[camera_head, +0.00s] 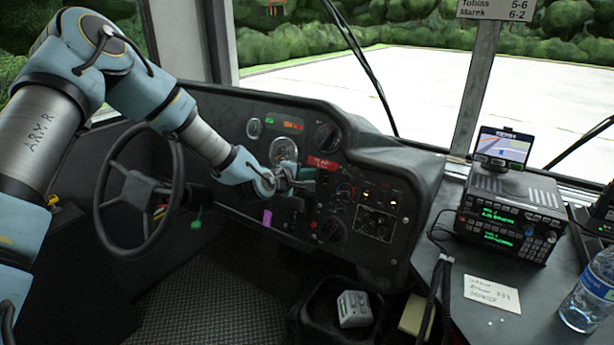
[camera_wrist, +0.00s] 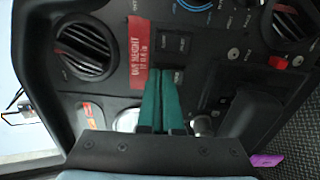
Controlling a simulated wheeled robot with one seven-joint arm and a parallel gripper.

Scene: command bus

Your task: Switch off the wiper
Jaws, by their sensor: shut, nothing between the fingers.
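My gripper (camera_head: 299,180) is at the dashboard (camera_head: 240,115), right of the steering wheel. In the wrist view its two green fingers (camera_wrist: 162,74) are closed together and empty. The fingertips are close to a small group of dark rocker switches (camera_wrist: 175,43) beside a red label (camera_wrist: 138,52). I cannot tell whether they touch a switch. The switch labels are too small to read, so I cannot tell which one is for the wiper. A wiper arm (camera_head: 362,66) stands slanted across the windshield in the head view. Part of the panel is hidden behind the fingers.
Round air vents (camera_wrist: 85,48) and a red knob (camera_wrist: 278,62) are on the panel. The steering wheel (camera_head: 104,205) is left of my gripper. A radio unit (camera_head: 512,215), a small screen (camera_head: 503,147) and a water bottle (camera_head: 590,295) stand on the right-hand ledge.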

